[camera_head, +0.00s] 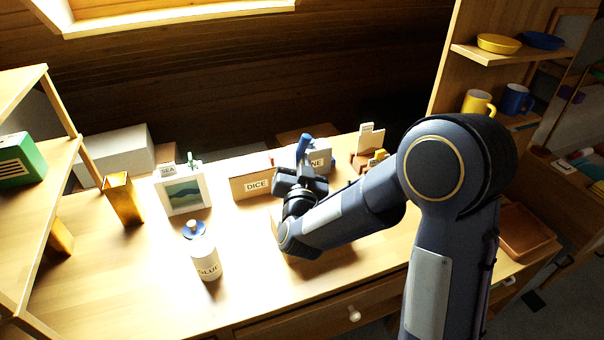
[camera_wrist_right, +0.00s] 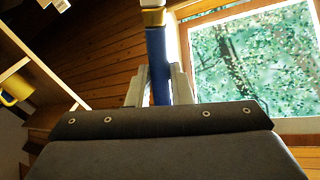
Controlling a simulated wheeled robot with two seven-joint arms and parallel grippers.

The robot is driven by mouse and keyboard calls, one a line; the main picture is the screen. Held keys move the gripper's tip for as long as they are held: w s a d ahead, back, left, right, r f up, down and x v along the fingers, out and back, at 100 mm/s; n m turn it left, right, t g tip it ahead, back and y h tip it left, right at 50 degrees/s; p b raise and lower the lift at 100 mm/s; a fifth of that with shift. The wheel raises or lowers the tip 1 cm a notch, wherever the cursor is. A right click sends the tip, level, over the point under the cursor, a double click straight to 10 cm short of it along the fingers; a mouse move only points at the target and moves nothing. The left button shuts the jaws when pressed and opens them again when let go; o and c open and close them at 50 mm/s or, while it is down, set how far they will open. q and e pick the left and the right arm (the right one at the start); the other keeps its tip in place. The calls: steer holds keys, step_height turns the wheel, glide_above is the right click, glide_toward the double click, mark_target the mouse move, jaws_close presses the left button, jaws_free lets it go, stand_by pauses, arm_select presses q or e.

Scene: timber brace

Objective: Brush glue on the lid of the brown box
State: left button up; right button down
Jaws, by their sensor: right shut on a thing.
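My right gripper (camera_head: 298,176) is shut on a brush with a blue handle (camera_head: 303,149), above the middle of the desk. In the right wrist view the blue handle (camera_wrist_right: 156,60) lies between the two fingers, with a gold ferrule (camera_wrist_right: 153,17) beyond and a pale tip cut off at the top edge. A light brown box marked DICE (camera_head: 252,183) stands left of the gripper. Another brown surface (camera_head: 277,217) lies under my right forearm, mostly hidden; I cannot tell its lid. A white glue bottle (camera_head: 206,260) with a blue top stands front left. My left gripper is out of view.
A picture frame (camera_head: 184,194) and a gold vase (camera_head: 122,199) stand at the left of the desk. A grey labelled box (camera_head: 319,160) is behind the gripper. Shelves flank both sides. A drawer knob (camera_head: 354,314) sticks out in front.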

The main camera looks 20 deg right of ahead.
steer(key=shift+w+r, duration=0.1)
step_height(320, 180, down, 5)
steer(key=b, duration=0.3)
steer(key=shift+r, duration=0.1)
